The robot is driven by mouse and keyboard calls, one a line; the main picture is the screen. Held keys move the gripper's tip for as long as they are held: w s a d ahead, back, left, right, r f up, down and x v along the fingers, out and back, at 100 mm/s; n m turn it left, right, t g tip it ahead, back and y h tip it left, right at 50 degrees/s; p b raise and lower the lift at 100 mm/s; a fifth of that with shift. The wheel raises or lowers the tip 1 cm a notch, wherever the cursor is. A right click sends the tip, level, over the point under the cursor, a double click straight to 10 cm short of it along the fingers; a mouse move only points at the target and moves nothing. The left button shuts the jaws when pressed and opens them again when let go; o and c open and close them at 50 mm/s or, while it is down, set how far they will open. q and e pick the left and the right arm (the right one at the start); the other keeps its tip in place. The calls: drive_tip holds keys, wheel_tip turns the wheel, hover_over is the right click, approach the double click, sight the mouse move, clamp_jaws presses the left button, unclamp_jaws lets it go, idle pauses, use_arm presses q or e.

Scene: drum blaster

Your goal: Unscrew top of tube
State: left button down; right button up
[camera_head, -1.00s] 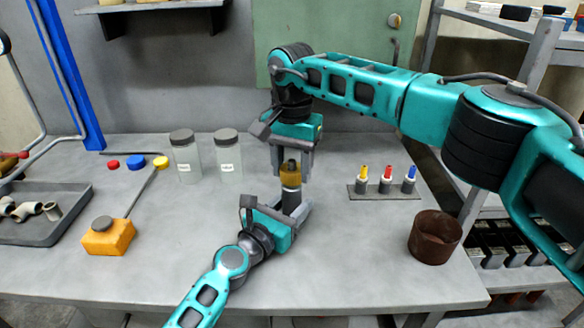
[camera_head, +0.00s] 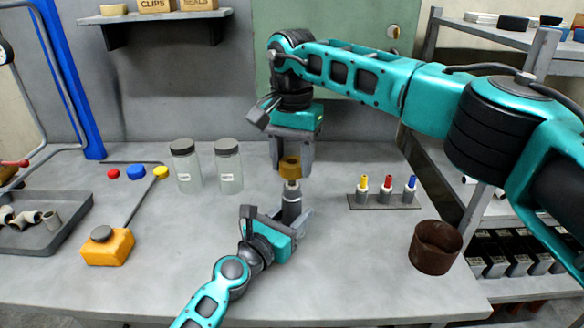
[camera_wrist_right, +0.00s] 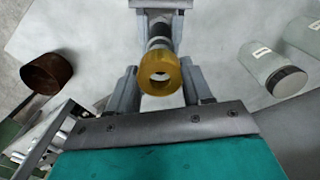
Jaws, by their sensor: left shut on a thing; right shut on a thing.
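The tube (camera_head: 291,208) stands upright near the middle of the bench, a dark grey body with a paler neck. My left gripper (camera_head: 292,215), low and from the left, is shut on the tube's body. The gold-brown top (camera_head: 289,168) is directly above the neck. My right gripper (camera_head: 290,160) points down from above and is shut on the top. In the right wrist view the top (camera_wrist_right: 160,74) is a gold ring with a hole, between the two fingers, in line with the dark tube (camera_wrist_right: 159,36). I cannot tell whether top and neck still touch.
Two lidded jars (camera_head: 228,166) stand behind on the left. A rack with three coloured-tip bottles (camera_head: 385,200) and a brown cup (camera_head: 435,245) are on the right. An orange button box (camera_head: 106,247) and a grey tray (camera_head: 50,238) are on the left. The front of the bench is clear.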

use_arm(q)
drive_tip(key=shift+c, duration=2.1)
unclamp_jaws()
